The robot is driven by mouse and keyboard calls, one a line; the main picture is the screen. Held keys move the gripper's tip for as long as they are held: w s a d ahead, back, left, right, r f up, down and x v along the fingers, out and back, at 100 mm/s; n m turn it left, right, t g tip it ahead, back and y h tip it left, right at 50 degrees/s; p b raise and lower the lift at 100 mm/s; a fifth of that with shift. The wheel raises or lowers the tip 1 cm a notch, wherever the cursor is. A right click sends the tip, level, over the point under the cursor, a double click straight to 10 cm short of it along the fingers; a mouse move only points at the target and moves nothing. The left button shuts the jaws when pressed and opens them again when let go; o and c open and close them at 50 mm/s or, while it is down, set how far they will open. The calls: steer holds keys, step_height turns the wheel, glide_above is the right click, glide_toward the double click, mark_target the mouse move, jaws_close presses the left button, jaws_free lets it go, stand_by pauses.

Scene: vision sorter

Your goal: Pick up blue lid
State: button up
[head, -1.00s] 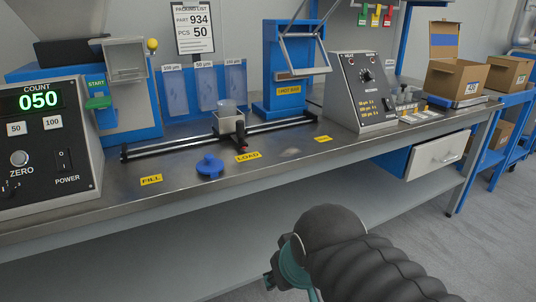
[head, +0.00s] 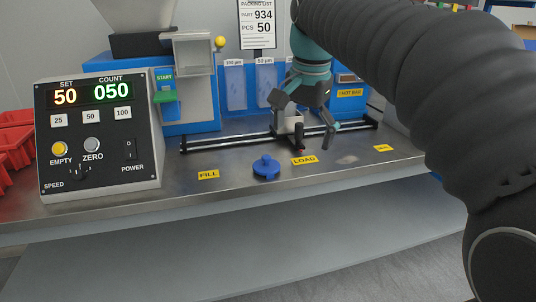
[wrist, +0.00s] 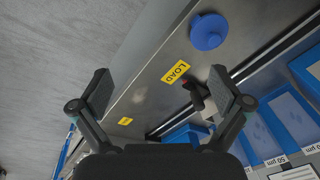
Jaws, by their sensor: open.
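The blue lid (head: 266,168) is round with a raised knob and lies on the steel bench between the FILL and LOAD labels. In the wrist view the lid (wrist: 208,31) is near the top, beyond my fingertips. My gripper (head: 302,120) is open and empty. It is above the bench, to the right of the lid and apart from it. In the wrist view my two fingers (wrist: 165,92) are spread wide, with the LOAD label between them.
A slide rail (head: 230,142) with a carriage (head: 289,126) runs along the bench behind the lid; my gripper partly covers the carriage. A counter box (head: 98,138) stands at the left. The bench around the lid and towards its front edge (head: 230,200) is clear.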

mark_target(266, 156)
steer(key=w+a+r+m+g, duration=0.2)
steer(key=w+a+m, duration=0.1)
steer(key=w+a, duration=0.45)
step_height(266, 156, down, 13)
steer(key=b, duration=0.3)
steer(key=shift+w+d+f, duration=0.15)
steer(key=c, duration=0.8)
